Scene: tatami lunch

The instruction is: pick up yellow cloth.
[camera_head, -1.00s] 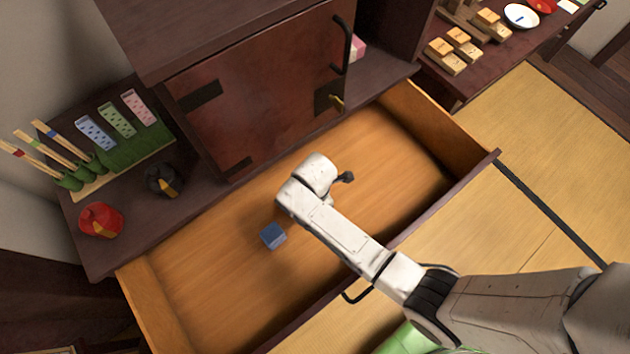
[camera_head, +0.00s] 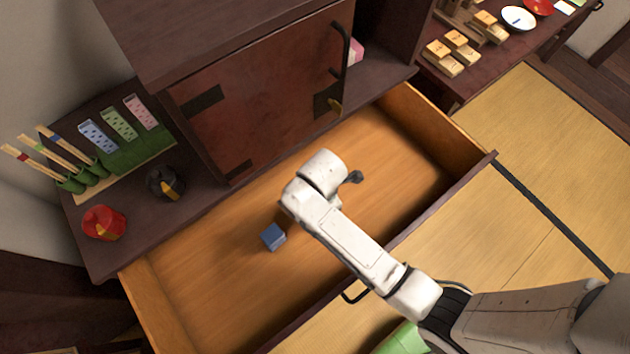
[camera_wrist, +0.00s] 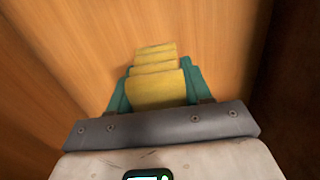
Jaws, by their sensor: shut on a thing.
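The yellow cloth (camera_wrist: 156,91) shows in the wrist view as a folded, stepped bundle between the teal fingers of my gripper (camera_wrist: 157,78). The gripper is shut on it, one finger on each side. The cloth's far end points toward the wooden drawer floor; I cannot tell whether it still touches the floor. In the head view my arm reaches over the open drawer (camera_head: 215,285), and its wrist hides both the fingers and the cloth.
The drawer's front wall (camera_head: 440,204) passes under my arm. The cabinet (camera_head: 262,95) stands behind it. Red (camera_head: 104,222) and black (camera_head: 165,182) small objects sit on the left shelf. Most of the drawer floor is clear.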

